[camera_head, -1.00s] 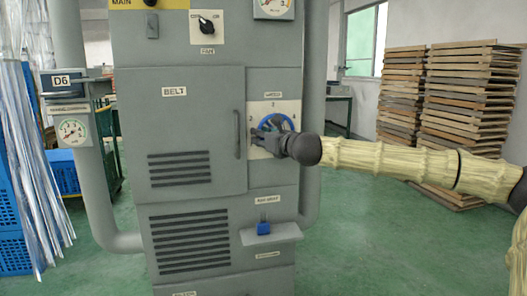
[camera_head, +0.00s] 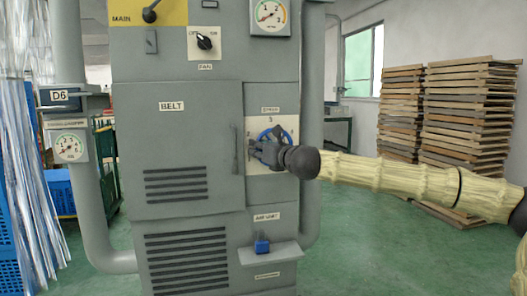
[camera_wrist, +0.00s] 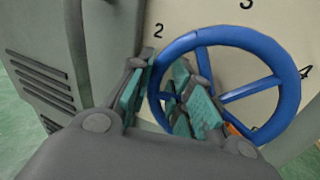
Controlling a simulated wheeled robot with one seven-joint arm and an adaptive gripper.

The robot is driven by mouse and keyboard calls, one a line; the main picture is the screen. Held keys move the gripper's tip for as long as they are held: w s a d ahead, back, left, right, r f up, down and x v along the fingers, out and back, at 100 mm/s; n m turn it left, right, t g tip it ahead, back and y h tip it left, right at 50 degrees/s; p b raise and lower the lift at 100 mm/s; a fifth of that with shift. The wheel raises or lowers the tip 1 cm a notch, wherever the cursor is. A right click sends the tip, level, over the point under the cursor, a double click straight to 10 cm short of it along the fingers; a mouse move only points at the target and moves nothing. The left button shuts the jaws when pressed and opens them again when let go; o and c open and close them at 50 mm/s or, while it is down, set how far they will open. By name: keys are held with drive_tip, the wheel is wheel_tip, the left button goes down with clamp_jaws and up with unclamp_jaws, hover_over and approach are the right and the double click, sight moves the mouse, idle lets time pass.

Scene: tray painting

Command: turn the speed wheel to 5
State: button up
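The speed wheel (camera_head: 292,137) is a blue spoked handwheel on a pale dial plate on the grey cabinet. In the wrist view the wheel (camera_wrist: 290,94) has the numbers 2, 3 and 4 around it, from left over the top to the right. My gripper (camera_head: 262,150) is at the wheel's left side. In the wrist view my gripper (camera_wrist: 160,92) has teal-padded fingers on both sides of the left rim, close against it; it looks shut on the rim. An orange mark, possibly a pointer, shows behind the fingers at the lower right. The hub is hidden.
The belt door (camera_head: 180,120) and its handle lie left of the wheel. A small ledge with a blue switch (camera_head: 262,247) juts out below. A grey pipe (camera_head: 312,200) runs right of the cabinet. Stacked wooden trays (camera_head: 468,130) stand at the right, behind my arm.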

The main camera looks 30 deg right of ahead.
drive_tip(key=shift+o, duration=1.3)
drive_tip(key=shift+a+f, duration=0.2)
drive_tip(key=shift+a, duration=0.1)
drive_tip(key=shift+a+r, duration=0.2)
drive_tip(key=shift+a, duration=0.1)
drive_tip(key=shift+d, duration=0.45)
drive_tip(key=s+d, duration=0.1)
drive_tip(key=s, duration=1.1)
drive_tip(key=shift+d+f, duration=0.15)
drive_tip(key=shift+d, duration=0.1)
